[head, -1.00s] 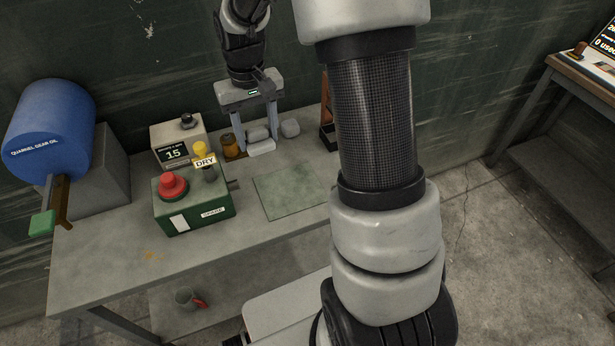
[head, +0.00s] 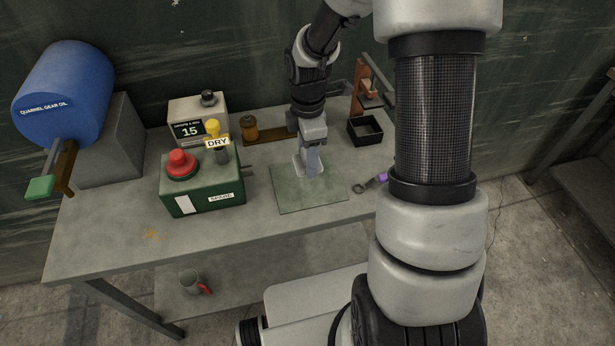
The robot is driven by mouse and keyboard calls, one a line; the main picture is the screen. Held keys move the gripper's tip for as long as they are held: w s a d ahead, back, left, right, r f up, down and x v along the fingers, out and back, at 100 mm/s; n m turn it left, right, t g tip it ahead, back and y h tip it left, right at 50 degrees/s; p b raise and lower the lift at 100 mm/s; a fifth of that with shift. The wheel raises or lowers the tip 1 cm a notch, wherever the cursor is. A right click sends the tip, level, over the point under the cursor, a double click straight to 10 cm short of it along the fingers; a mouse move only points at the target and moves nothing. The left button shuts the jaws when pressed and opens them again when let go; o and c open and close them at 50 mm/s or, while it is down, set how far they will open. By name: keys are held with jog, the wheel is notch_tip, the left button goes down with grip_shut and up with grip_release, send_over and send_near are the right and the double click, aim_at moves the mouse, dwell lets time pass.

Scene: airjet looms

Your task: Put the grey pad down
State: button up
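My gripper (head: 312,170) points down over the back part of the green mat (head: 310,198). It is turned nearly edge-on, so one finger hides the other. The grey pad (head: 299,164), a pale flat piece, shows at the fingers' left side, low over the mat's back edge. The gripper appears shut on it. Most of the pad is hidden by the fingers, and I cannot tell whether it touches the mat.
A green box with a red button (head: 203,188) and "DRY" sign stands left of the mat. Behind are a counter showing 15 (head: 198,120) and a brown bottle (head: 250,128). Right are a black tray (head: 365,130) and a wrench (head: 371,184).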

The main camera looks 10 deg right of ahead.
aim_at(307, 182)
jog(key=shift+f, duration=3.25)
jog(key=shift+f, duration=0.1)
jog(key=o, duration=1)
